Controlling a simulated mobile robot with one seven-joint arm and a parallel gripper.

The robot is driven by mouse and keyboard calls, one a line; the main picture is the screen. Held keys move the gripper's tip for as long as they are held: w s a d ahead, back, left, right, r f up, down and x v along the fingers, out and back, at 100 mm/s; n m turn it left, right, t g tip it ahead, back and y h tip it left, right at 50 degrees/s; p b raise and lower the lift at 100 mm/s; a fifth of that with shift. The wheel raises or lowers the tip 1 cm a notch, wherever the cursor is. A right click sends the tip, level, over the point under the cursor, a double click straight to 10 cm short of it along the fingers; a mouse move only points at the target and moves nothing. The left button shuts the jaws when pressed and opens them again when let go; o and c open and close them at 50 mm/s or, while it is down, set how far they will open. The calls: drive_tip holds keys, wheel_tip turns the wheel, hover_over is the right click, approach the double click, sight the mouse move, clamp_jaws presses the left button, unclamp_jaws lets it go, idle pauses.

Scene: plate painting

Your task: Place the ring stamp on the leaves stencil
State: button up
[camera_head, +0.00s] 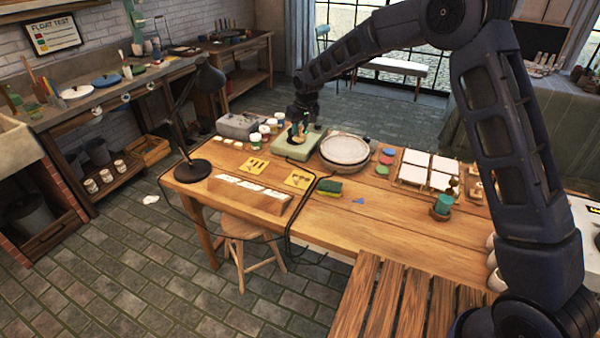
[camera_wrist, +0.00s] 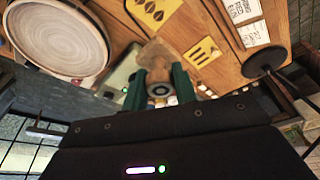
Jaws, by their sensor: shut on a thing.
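My gripper (camera_wrist: 159,84) has green fingers shut on a wooden stamp (camera_wrist: 154,53), taken as the ring stamp; a round dark-centred end faces the wrist camera. Its far face is hidden. In the head view my gripper (camera_head: 298,129) is small, above the pale green box at the table's back. The leaves stencil (camera_wrist: 153,11) is a yellow card with leaf-shaped cut-outs at the top of the wrist view; in the head view it appears to be the right yellow card (camera_head: 299,179). The stamp is apart from it. A second yellow stencil (camera_wrist: 203,52) has bar-like cut-outs.
A large round plate (camera_head: 345,150) stands right of the pale green box (camera_head: 291,149). A black desk lamp (camera_head: 193,170) is at the table's left end. A wooden rack with white cards (camera_head: 251,190) lies in front of the stencils.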

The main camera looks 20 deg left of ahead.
wheel_tip(320, 180, down, 19)
drive_tip(key=shift+f, duration=0.1)
idle(0.5)
drive_tip(key=o, duration=0.9)
drive_tip(key=shift+f, duration=0.1)
drive_tip(key=shift+o, duration=0.3)
drive_tip(key=v, duration=1.2)
